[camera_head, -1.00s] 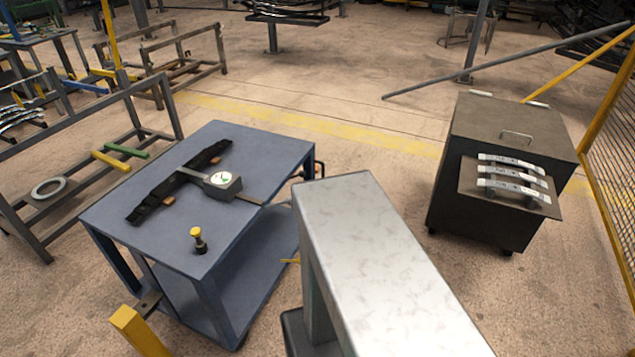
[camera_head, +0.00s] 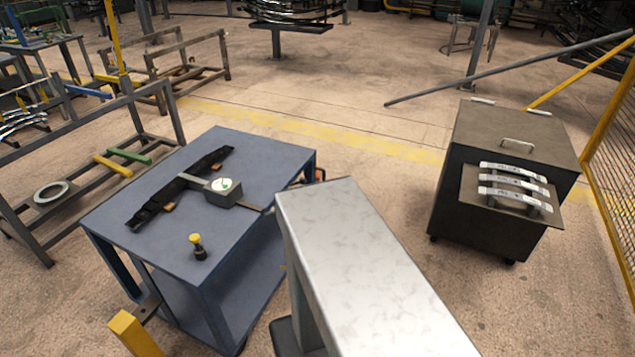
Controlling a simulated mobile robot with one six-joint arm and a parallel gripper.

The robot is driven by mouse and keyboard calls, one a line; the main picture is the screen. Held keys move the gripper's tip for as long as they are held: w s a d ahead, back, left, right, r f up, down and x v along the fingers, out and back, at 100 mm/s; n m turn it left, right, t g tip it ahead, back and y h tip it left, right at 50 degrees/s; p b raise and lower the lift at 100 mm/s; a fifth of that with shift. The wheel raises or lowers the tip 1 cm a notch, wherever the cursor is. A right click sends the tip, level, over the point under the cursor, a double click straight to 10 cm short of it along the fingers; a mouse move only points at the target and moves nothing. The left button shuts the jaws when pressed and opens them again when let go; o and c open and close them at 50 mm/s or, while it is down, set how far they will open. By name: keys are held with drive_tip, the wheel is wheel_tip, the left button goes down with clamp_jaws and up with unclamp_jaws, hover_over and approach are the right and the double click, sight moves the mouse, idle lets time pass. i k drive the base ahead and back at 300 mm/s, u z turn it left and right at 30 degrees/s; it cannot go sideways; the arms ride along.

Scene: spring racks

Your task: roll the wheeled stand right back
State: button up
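A blue two-level stand (camera_head: 130,255) stands left of centre. A dark wheel shows under its near corner. On its top lie a long black bar (camera_head: 160,200) and a box with a round dial (camera_head: 224,192). A yellow-capped knob (camera_head: 196,243) stands near its front edge. A dark part with an orange bit (camera_head: 319,175) shows at its far right corner, partly hidden. A dark cabinet (camera_head: 515,143) on small castors stands at the right, with silver curved strips (camera_head: 513,182) on its front shelf. My gripper is not in view.
A grey rack (camera_head: 70,120) stands close to the stand's left. A yellow post (camera_head: 133,335) is at lower left. Yellow mesh fencing (camera_head: 610,150) borders the right. Floor behind the stand is clear.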

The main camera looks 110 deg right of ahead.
sight(220, 188)
drive_tip(key=u, duration=0.1)
drive_tip(key=k, duration=1.9)
drive_tip(key=u, duration=1)
drive_tip(key=k, duration=0.2)
drive_tip(key=z, duration=2.45)
drive_tip(key=i, duration=0.15)
drive_tip(key=z, duration=0.45)
